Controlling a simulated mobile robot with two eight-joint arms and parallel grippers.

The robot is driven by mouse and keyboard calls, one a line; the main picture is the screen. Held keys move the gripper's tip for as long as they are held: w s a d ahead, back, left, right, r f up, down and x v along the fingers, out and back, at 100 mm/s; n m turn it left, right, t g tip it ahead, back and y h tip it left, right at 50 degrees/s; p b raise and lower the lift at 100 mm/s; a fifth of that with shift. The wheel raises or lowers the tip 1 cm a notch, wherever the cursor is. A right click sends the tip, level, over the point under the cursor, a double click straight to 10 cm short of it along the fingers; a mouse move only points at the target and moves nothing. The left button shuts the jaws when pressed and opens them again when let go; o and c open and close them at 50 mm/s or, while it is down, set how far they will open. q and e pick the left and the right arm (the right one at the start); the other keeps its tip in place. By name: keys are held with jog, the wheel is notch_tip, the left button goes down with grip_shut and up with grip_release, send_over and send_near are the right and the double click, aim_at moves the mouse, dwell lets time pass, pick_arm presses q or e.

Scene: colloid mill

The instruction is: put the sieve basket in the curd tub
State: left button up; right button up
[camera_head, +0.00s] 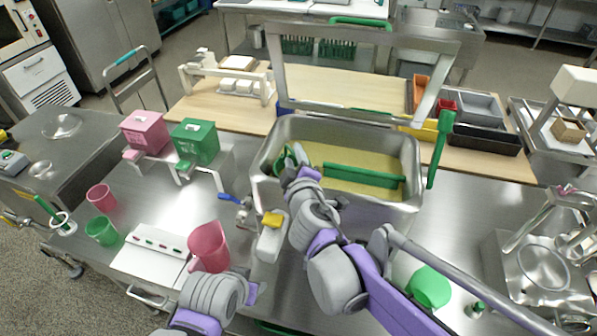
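The curd tub (412,160) is a deep steel tub in the middle of the bench, with pale yellow contents and a long green bar across it. My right arm reaches up from the lower right. Its gripper (293,158) is at the tub's left inner side, over the rim. A small green piece (279,163) shows right at the fingers. I cannot tell whether it is held or whether it belongs to the sieve basket. No sieve basket can be clearly made out. Part of my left arm shows at the bottom; its gripper does not show.
Pink (145,132) and green boxes (195,142) stand left. A pink jug (208,247) stands in front. Steel equipment (540,268) occupies the right. Bare bench lies right of the tub.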

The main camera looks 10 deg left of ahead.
jog(key=p+v, duration=0.1)
jog(key=v, duration=1)
